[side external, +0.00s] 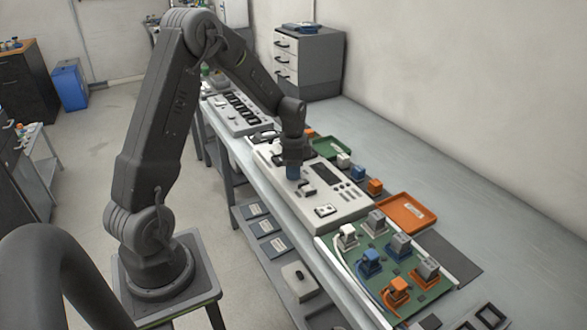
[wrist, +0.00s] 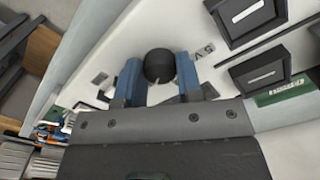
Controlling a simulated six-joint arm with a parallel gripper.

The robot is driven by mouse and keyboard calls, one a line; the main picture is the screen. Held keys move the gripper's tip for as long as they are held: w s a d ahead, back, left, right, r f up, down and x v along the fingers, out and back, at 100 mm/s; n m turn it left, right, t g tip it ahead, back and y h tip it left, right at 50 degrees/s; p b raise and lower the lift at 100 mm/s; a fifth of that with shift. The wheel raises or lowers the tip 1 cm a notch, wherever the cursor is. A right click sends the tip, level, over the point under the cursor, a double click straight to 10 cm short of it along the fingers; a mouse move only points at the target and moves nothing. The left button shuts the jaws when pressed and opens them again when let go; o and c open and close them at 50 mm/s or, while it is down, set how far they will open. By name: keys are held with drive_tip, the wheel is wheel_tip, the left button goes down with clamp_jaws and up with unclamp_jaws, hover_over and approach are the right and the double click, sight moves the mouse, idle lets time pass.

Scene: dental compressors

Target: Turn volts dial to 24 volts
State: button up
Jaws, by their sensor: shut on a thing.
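A round black dial (wrist: 160,64) sits on a white panel (wrist: 110,42) in the wrist view. A thin pale mark shows on the dial's near lower edge. My gripper (wrist: 160,68) has one blue finger on each side of the dial and is shut on it. In the side external view my gripper (side external: 292,172) points down at the white panel unit (side external: 290,197) on the bench, and the dial is hidden beneath it.
Two dark framed modules (wrist: 248,14) lie right of the dial. In the side external view, a green board (side external: 395,262) with several connectors and an orange tray (side external: 405,212) lie nearer the camera. A green tray (side external: 327,147) lies behind the unit.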

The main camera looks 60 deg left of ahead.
drive_tip(key=o, duration=0.9)
wheel_tip(320, 180, up, 14)
drive_tip(key=shift+f, duration=0.1)
idle(0.3)
drive_tip(key=s+d+r+n+t, duration=0.2)
drive_tip(key=s+d, duration=0.4)
drive_tip(key=d, duration=0.1)
drive_tip(key=s+d+r+n+t, duration=0.1)
drive_tip(key=s+d+r+n, duration=0.1)
drive_tip(key=s+d, duration=0.4)
drive_tip(key=s+d+r+n+t, duration=0.2)
drive_tip(key=s+d, duration=0.4)
drive_tip(key=d, duration=0.3)
drive_tip(key=shift+s+t, duration=0.1)
drive_tip(key=shift+t, duration=0.2)
